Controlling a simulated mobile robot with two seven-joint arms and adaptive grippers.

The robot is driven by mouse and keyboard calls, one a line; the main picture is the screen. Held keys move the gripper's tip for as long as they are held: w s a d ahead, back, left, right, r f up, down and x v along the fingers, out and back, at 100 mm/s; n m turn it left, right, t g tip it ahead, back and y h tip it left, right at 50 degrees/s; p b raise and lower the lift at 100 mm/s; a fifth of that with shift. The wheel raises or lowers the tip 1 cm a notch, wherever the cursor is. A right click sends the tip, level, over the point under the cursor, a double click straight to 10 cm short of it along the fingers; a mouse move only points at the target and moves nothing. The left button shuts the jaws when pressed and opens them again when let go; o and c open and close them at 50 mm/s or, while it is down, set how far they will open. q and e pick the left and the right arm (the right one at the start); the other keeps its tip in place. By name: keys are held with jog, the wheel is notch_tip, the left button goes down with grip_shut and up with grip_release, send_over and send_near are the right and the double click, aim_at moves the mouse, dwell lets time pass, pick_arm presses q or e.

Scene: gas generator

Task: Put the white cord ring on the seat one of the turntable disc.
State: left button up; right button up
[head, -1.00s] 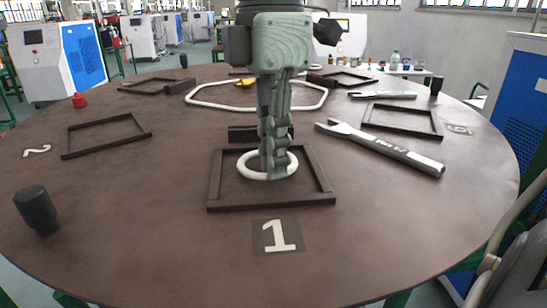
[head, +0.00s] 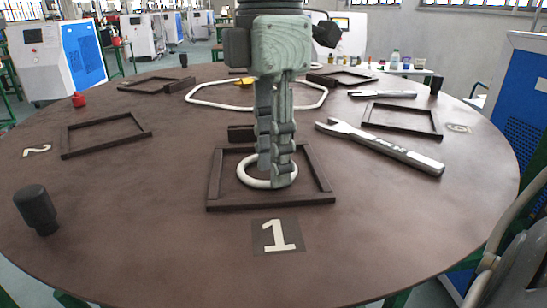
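The white cord ring (head: 246,178) lies inside the dark square frame of seat one (head: 270,203), on the turntable disc (head: 150,220). The white numeral 1 (head: 280,236) is in front of this frame. My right gripper (head: 274,178) points straight down over the ring, its two fingers apart. The fingertips are low at the ring and hide part of it; the ring appears to rest flat. My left gripper is not in view.
A wrench-like tool (head: 380,146) lies right of seat one. A larger white cord loop (head: 205,103) lies behind. A black knob (head: 38,210) stands at front left. The front of the disc is clear.

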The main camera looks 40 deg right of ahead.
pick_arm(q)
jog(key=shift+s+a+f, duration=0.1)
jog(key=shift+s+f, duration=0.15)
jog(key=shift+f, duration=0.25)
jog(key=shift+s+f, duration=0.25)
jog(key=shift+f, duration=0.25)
pick_arm(e)
notch_tip(320, 180, up, 11)
jog(key=shift+w+r, duration=0.15)
jog(key=shift+w, duration=0.05)
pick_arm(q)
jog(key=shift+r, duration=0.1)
